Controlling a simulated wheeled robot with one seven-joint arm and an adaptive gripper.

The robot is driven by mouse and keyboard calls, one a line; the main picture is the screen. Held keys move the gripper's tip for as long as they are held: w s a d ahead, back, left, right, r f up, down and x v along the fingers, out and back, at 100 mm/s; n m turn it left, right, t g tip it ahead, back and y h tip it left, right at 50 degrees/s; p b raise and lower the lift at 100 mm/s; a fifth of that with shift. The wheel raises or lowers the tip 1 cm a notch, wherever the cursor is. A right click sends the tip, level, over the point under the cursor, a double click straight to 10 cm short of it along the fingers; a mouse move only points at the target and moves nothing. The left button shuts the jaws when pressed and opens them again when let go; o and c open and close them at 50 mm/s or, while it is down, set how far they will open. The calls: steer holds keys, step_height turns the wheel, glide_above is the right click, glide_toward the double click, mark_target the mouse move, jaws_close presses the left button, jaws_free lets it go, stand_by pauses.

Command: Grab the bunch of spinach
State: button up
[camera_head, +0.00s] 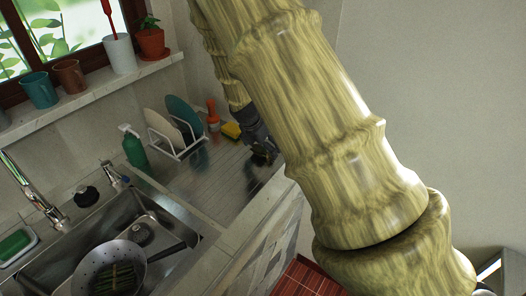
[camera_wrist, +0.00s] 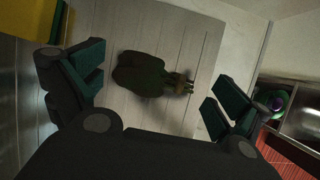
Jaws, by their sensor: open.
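The bunch of spinach (camera_wrist: 142,75) lies on the counter in the wrist view, dark green leaves to the left and stems pointing right. My gripper (camera_wrist: 158,95) is open, with one finger on each side of the picture and the spinach between and beyond them. The fingers do not appear to touch it. In the head view my gripper (camera_head: 264,152) is small and partly hidden by my arm, low over the drainboard at its right side. A dark patch near it may be the spinach, but I cannot tell.
A yellow sponge (camera_head: 231,130), an orange bottle (camera_head: 213,117) and a dish rack (camera_head: 178,148) with plates stand close to the left of my gripper. A green bottle (camera_head: 134,148) and a sink (camera_head: 185,236) holding a colander (camera_head: 84,277) lie further left.

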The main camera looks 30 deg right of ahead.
steer(key=shift+w+d+f, duration=0.15)
steer(key=shift+w+f, duration=0.2)
steer(key=shift+f, duration=0.3)
steer(key=shift+d+f, duration=0.2)
steer(key=shift+f, duration=0.2)
steer(key=shift+s, duration=0.1)
steer(key=shift+c, duration=1)
steer(key=c, duration=0.6)
